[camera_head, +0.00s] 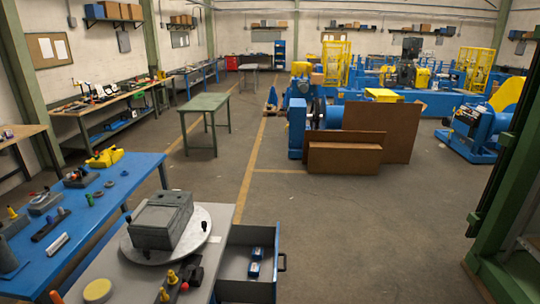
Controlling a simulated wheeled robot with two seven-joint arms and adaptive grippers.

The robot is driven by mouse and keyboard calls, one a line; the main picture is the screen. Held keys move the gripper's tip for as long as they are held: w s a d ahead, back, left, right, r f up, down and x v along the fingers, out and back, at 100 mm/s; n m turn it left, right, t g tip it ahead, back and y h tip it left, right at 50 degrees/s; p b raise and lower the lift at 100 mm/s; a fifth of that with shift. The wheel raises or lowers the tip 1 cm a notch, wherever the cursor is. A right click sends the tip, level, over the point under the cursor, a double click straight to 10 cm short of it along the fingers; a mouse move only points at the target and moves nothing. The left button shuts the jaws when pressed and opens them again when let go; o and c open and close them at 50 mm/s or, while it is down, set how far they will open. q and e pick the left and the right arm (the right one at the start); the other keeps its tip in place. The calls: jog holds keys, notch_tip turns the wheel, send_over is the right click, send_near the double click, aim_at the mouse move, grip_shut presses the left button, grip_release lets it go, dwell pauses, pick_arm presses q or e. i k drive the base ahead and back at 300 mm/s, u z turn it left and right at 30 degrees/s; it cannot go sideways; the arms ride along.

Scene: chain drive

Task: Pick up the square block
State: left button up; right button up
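A grey, box-shaped block (162,220) sits on a round pale plate (132,252) on the grey bench near the bottom of the head view. It is the largest block-like thing close by; I cannot tell for sure that it is the square block. Smaller dark parts lie on the blue table to its left, too small to tell their shape. Neither of my grippers shows in this view, and nothing is seen touching the grey block.
An open blue drawer (283,279) with small blue boxes juts out right of the bench. A blue table (110,209) with tools stands left. Brass-topped fittings (172,277) and a yellow disc (97,290) lie in front of the plate. A green frame (505,200) stands right; open floor lies between.

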aim_at(254, 268)
jog(key=u, duration=0.1)
jog(key=k, duration=1.05)
jog(key=z, duration=1.1)
jog(key=i, duration=1.4)
jog(key=u, duration=0.85)
jog(key=i, duration=0.4)
jog(key=u, duration=0.7)
jog(key=k, duration=0.35)
jog(key=z, duration=0.9)
jog(key=i, duration=0.7)
jog(key=u, duration=0.05)
